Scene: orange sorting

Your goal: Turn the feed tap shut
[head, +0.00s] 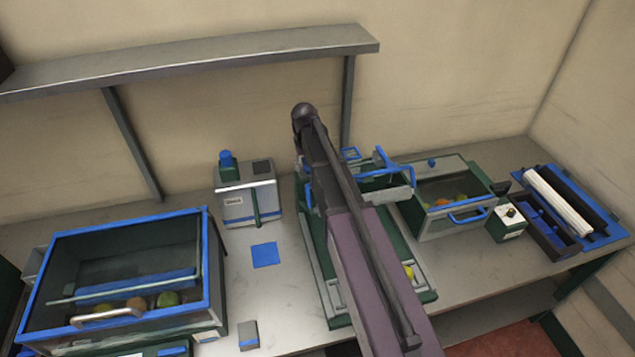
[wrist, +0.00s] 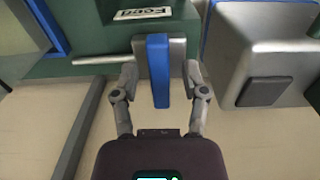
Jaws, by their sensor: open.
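In the wrist view, the feed tap's blue lever (wrist: 159,72) stands in front of a grey block, its long side running up and down the picture. A white label reading "Feed" (wrist: 143,14) sits on the green body just above it. My gripper (wrist: 163,76) is open, with one finger on each side of the lever and a gap visible on both sides. Whether the fingertips touch the grey block I cannot tell. In the head view, my arm covers the middle of the bench, and I cannot make out the gripper or the lever there.
A grey housing with a dark pad (wrist: 264,91) is close on the right in the wrist view. In the head view, a wall shelf (head: 190,65) hangs above.

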